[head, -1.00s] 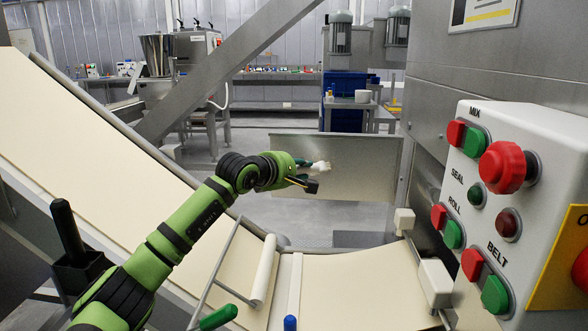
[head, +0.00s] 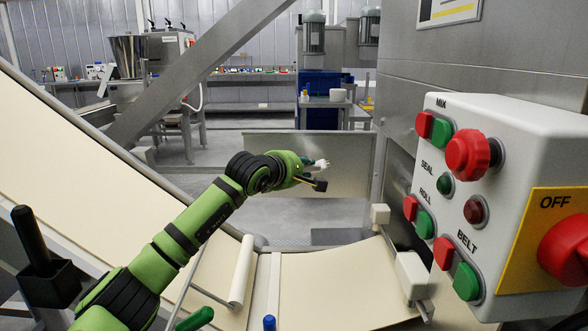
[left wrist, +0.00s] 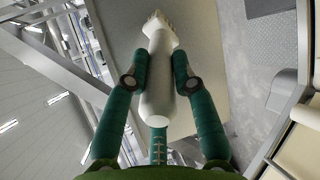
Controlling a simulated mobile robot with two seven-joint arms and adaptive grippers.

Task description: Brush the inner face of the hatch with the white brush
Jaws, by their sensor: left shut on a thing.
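The hatch (head: 350,180) is a flat grey metal panel standing open past the dough belt, in the middle of the head view. Its face also fills the background behind the brush in the left wrist view (left wrist: 208,75). My left gripper (head: 312,172) is in front of the panel. Its green fingers are shut on the white brush (left wrist: 158,85), around the handle, with the bristle end pointing away from my wrist. The brush's white end shows small against the panel in the head view (head: 322,163). I cannot tell whether the bristles touch the panel. My right gripper is not in view.
A white control box (head: 505,150) with red and green buttons juts out at the right. A white roller (head: 241,270) lies across the pale belt (head: 335,280). A black handle stands in a dark holder (head: 52,284) at the left. Floor shows around the panel.

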